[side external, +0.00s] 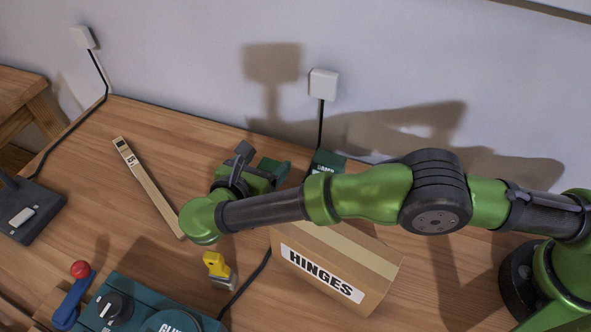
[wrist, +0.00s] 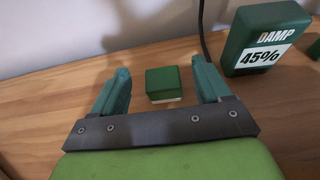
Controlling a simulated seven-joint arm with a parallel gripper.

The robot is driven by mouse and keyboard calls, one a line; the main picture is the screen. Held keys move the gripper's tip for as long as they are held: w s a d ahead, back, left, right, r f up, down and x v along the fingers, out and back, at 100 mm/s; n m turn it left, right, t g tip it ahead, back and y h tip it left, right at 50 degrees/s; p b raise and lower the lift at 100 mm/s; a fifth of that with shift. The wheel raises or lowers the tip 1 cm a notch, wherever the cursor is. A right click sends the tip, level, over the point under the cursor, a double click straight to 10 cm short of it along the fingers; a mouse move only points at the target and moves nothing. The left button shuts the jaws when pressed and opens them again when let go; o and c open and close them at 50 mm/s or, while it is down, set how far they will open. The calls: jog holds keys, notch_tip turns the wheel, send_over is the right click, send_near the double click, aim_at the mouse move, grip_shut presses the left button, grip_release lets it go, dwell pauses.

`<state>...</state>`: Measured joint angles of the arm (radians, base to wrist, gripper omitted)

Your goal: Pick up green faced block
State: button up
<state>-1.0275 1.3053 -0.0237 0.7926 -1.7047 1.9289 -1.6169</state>
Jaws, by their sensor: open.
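The green faced block (wrist: 163,84) is a small cube with a green top and a pale lower edge. In the wrist view it stands on the wooden table beyond my gripper (wrist: 160,85), between the lines of its two teal fingers. The fingers are apart and nothing is held. In the side external view my gripper (side external: 262,172) is over the back of the table, partly hidden by my arm. I cannot make out the block for certain there.
A green box marked DAMP 45% (wrist: 262,40) stands right of the block, with a black cable (wrist: 203,35) beside it. A cardboard HINGES box (side external: 335,265), a yellow-handled tool (side external: 217,266), a long wooden strip (side external: 150,187) and a teal device (side external: 145,305) also lie on the table (side external: 185,130).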

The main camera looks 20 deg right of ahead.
aim_at(269, 165)
jog(key=shift+f, duration=0.8)
jog(key=x, duration=0.5)
jog(key=c, duration=1)
jog(key=shift+r, duration=0.1)
